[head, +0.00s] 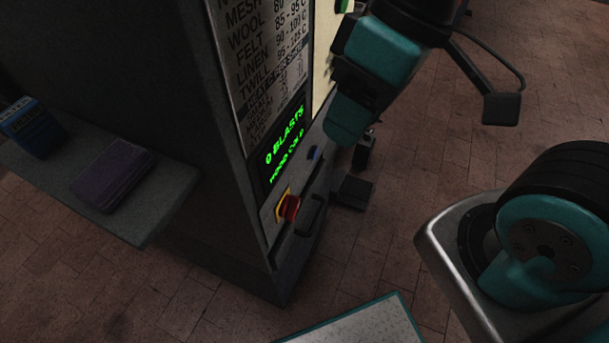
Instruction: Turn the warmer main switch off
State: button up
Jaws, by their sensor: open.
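The main switch appears to be the red rotary knob (289,207) on a yellow plate (281,206), low on the front of the dark cabinet (170,110). I cannot tell which way the knob is turned. I cannot make out my gripper's fingers.
A blue button (314,153) is right of the display, and a dark handle (311,215) is right of the knob. A printed chart (265,65) is above. A side shelf (165,195) holds a blue box (32,127) and a purple item (112,175). Tiled floor shows on the right.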

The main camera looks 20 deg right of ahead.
aim_at(288, 207)
jog(key=u, duration=2.2)
jog(key=k, duration=0.75)
jog(key=z, duration=2.35)
